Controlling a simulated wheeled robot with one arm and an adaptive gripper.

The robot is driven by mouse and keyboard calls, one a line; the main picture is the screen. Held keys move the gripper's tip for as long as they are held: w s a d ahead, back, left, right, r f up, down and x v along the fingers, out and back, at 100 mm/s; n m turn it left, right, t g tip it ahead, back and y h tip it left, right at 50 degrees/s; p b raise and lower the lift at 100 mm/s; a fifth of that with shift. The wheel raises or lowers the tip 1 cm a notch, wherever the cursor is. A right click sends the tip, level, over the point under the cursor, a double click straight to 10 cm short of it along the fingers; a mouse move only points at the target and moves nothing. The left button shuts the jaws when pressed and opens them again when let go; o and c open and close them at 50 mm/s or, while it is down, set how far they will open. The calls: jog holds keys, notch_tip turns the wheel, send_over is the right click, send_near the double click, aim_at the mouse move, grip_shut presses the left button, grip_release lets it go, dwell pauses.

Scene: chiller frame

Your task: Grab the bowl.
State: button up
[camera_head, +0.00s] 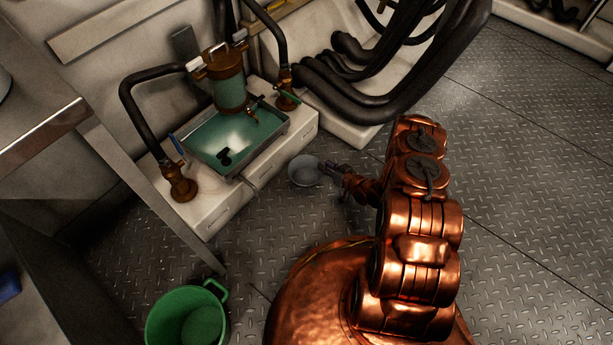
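A small grey bowl (304,171) is near the middle of the head view, in front of the white base block. My copper arm reaches down and away from the lower right. My gripper (328,170) is at the bowl's right rim, and its fingertips overlap the rim in the picture. The fingers are small and dark here, so I cannot tell whether they are closed on the rim. I also cannot tell whether the bowl rests on the floor or hangs above it.
The white block (222,214) carries a teal tray (212,157), a brass-capped cylinder (228,84) and pipe fittings. Thick black hoses (365,92) hang behind the arm. A green bucket (190,318) stands at lower left, near a metal table leg (150,195). Tread-plate floor on the right is clear.

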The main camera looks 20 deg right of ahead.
jog(key=shift+b+x, duration=0.4)
jog(key=shift+x, duration=1.3)
jog(key=shift+s, duration=0.1)
grip_shut()
